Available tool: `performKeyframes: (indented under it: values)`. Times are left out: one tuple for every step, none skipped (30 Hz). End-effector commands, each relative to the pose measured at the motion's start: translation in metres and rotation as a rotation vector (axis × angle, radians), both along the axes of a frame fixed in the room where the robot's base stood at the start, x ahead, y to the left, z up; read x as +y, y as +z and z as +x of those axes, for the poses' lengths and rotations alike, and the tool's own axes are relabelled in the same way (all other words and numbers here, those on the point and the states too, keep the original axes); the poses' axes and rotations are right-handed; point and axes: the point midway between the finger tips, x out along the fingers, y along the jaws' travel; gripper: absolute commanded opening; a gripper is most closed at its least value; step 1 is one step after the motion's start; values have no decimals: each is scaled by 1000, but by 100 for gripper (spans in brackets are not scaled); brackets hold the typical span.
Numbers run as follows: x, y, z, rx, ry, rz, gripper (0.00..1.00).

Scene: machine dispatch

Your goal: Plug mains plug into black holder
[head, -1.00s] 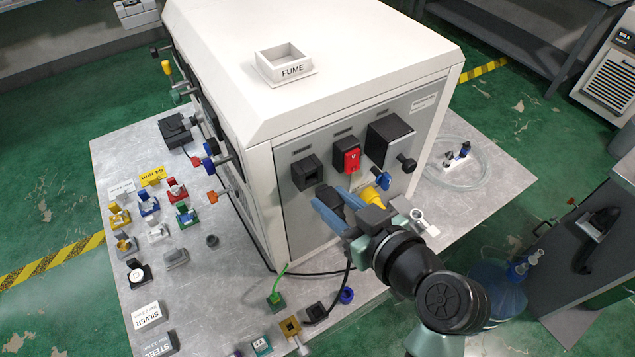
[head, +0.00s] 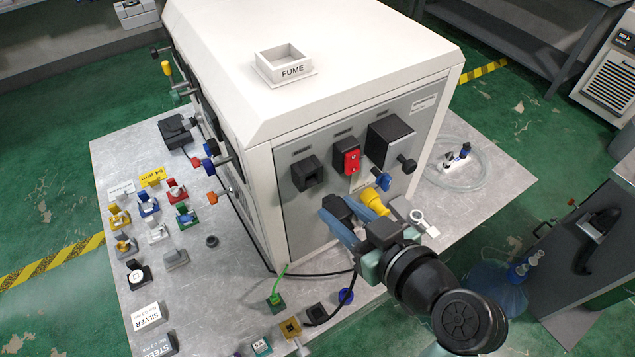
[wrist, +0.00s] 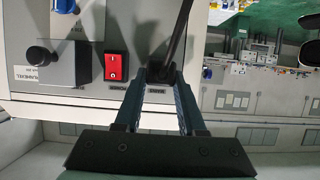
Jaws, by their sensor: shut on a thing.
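My gripper (head: 340,221) has blue fingers, shut on the black mains plug (head: 337,208). It holds the plug in front of the machine's panel, below and right of the black panel socket (head: 306,173). In the wrist view the gripper (wrist: 159,75) points at the panel beside the red switch, and a black cable (wrist: 177,40) rises between the fingers. The fingers hide part of the plug, and its prongs do not show. A small black holder (head: 316,311) stands on the table at the front, apart from the plug, with black cable beside it.
The red switch (head: 347,161), a black box (head: 390,141) and a yellow connector (head: 374,200) are close to my gripper. Near the black holder are a green holder (head: 276,304), a brass holder (head: 291,329) and a blue ring (head: 346,296). A black cable crosses the table.

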Motion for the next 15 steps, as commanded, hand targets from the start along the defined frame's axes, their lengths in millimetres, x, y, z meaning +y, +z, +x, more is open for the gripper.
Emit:
performKeyframes:
  values:
    - [0, 5, 0, -2, 1, -1, 0]
    - [0, 7, 0, -2, 1, -1, 0]
    - [0, 10, 0, -2, 1, -1, 0]
    - [0, 12, 0, -2, 1, -1, 0]
    - [0, 15, 0, -2, 1, -1, 0]
    - [0, 18, 0, -2, 2, -1, 0]
    - [0, 21, 0, -1, 2, -1, 0]
    - [0, 23, 0, -1, 2, -1, 0]
    - [0, 26, 0, 0, 1, 0, 0]
    - [0, 29, 0, 0, 1, 0, 0]
    - [0, 31, 0, -1, 0, -1, 0]
    - [0, 35, 0, -1, 0, -1, 0]
    - [0, 37, 0, -2, 1, -1, 0]
    - [0, 39, 0, -2, 1, -1, 0]
    - [0, 43, 0, -2, 0, -1, 0]
